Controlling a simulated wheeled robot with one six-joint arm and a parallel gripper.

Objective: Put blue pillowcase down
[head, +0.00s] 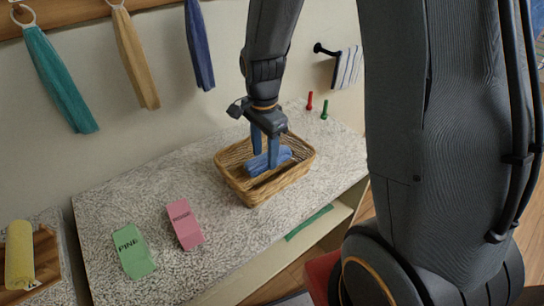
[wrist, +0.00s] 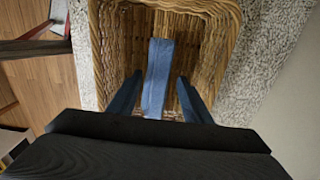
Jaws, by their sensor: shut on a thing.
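The blue pillowcase (head: 283,156) is a folded blue cloth inside the wicker basket (head: 240,189) on the speckled counter. My gripper (head: 265,160) points down into the basket with its fingers on either side of the cloth, shut on it. In the wrist view the pillowcase (wrist: 157,75) lies lengthwise between the two fingertips of my gripper (wrist: 158,95), within the basket (wrist: 215,45). The fingers hide part of the cloth in the head view, and I cannot tell whether its underside touches the basket floor.
A green folded cloth (head: 133,250) marked PINE and a pink one (head: 185,224) lie left of the basket. A red peg (head: 310,101) and a green peg (head: 324,110) stand behind it. Teal (head: 60,80), tan (head: 135,60) and blue (head: 199,45) towels hang on the wall.

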